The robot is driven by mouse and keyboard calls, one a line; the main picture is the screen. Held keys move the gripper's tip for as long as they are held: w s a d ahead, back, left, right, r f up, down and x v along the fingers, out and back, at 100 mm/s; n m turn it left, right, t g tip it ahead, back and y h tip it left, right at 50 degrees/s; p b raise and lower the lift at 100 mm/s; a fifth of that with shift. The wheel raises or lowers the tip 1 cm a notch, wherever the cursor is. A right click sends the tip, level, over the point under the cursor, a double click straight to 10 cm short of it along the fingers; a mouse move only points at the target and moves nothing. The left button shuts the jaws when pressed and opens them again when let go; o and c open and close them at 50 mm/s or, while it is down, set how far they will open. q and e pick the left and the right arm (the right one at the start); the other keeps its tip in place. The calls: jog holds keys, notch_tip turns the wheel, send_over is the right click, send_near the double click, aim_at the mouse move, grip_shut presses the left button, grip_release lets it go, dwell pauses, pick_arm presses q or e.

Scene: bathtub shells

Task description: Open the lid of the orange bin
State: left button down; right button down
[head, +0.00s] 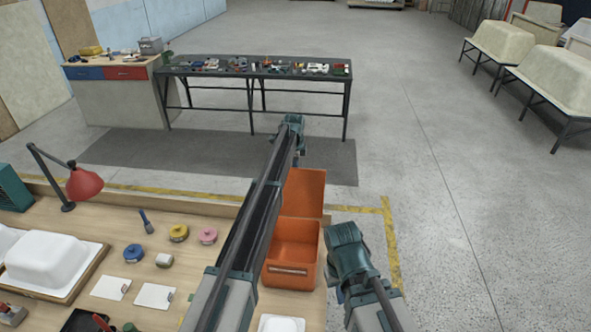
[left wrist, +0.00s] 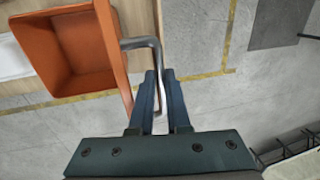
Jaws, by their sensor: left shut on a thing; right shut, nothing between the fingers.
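The orange bin (head: 292,243) stands at the right end of the wooden workbench, with its inside in view and empty. Its orange lid (head: 303,192) stands raised at the bin's far side. In the left wrist view the bin (left wrist: 85,45) is at the upper left. The lid shows there as a narrow edge with a bent grey metal handle (left wrist: 128,44). My left gripper (left wrist: 160,78) is shut on this handle. In the head view my left arm partly hides bin and lid. My right gripper (head: 348,258) is right of the bin; its fingers are hidden, and it holds nothing visible.
The workbench (head: 215,262) holds tape rolls, a red lamp (head: 85,184) and a white tub model (head: 45,262) to the left. A dark-topped table (head: 255,66) with small items stands beyond. The floor to the right (head: 440,190) is clear up to the tub shells.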

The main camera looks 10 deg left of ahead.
pick_arm(q)
jog(key=shift+w+r, duration=0.1)
jog(key=shift+w, duration=0.05)
jog(key=c, duration=0.9)
grip_release()
jog(key=shift+s, duration=0.25)
